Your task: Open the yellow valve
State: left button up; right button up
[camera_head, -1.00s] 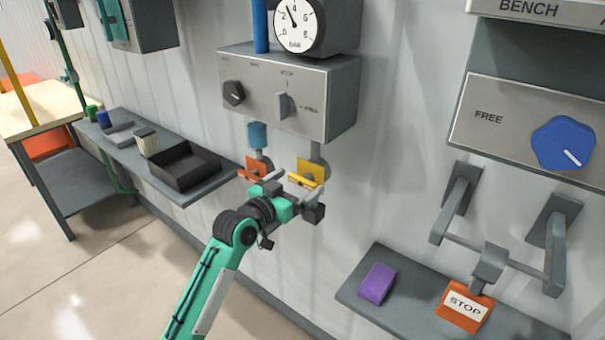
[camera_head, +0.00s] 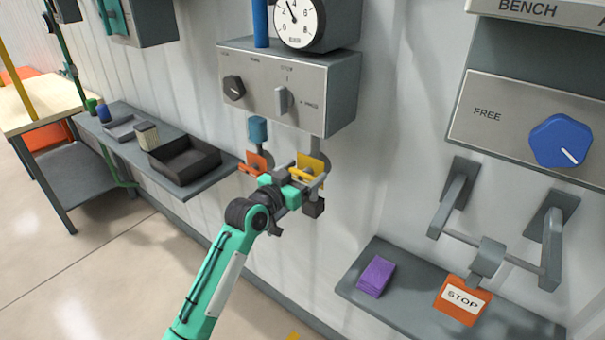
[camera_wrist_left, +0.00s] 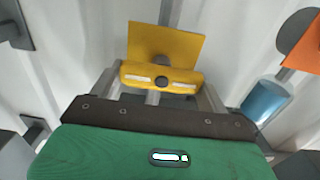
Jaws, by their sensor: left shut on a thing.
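The yellow valve (camera_head: 310,165) is on the wall pipe below the grey control box, right of the orange valve (camera_head: 257,163). Its yellow plate (camera_wrist_left: 168,45) and yellow handle bar (camera_wrist_left: 145,74) fill the middle of the left wrist view. My left gripper (camera_head: 306,180) is at the yellow valve, shut on its handle, with a finger at each end of the bar in the wrist view. The gripper hides part of the valve in the head view. My right gripper is not in view.
The grey control box (camera_head: 330,104) with knobs and a gauge (camera_head: 298,22) sits just above. A blue cylinder (camera_head: 257,130) hangs above the orange valve. A shelf with a black tray (camera_head: 185,166) is left; a shelf with a purple block (camera_head: 376,276) and STOP sign (camera_head: 462,299) is right.

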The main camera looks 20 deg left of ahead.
pick_arm(q)
jog(key=n+p, duration=0.2)
jog(key=n, duration=0.1)
jog(key=shift+a+r, duration=0.1)
jog(key=shift+r, duration=0.05)
jog(key=n+p, duration=0.1)
jog(key=n, duration=0.1)
jog(key=n+p, duration=0.1)
jog(key=n, duration=0.2)
jog(key=shift+w+a+p, duration=0.15)
jog(key=shift+a+p, duration=0.05)
jog(key=shift+p, duration=0.1)
jog(key=n, duration=0.1)
jog(key=n+p, duration=0.1)
jog(key=n, duration=0.1)
jog(key=n+p, duration=0.1)
jog(key=n, duration=0.1)
jog(key=shift+a+f, duration=0.1)
jog(key=shift+f, duration=0.15)
jog(key=n, duration=0.1)
jog(key=n+p, duration=0.1)
jog(key=n, duration=0.1)
jog(key=n+p, duration=0.1)
jog(key=shift+f+n, duration=0.3)
jog(key=shift+n, duration=0.1)
jog(key=o, duration=1)
jog(key=shift+f, duration=0.1)
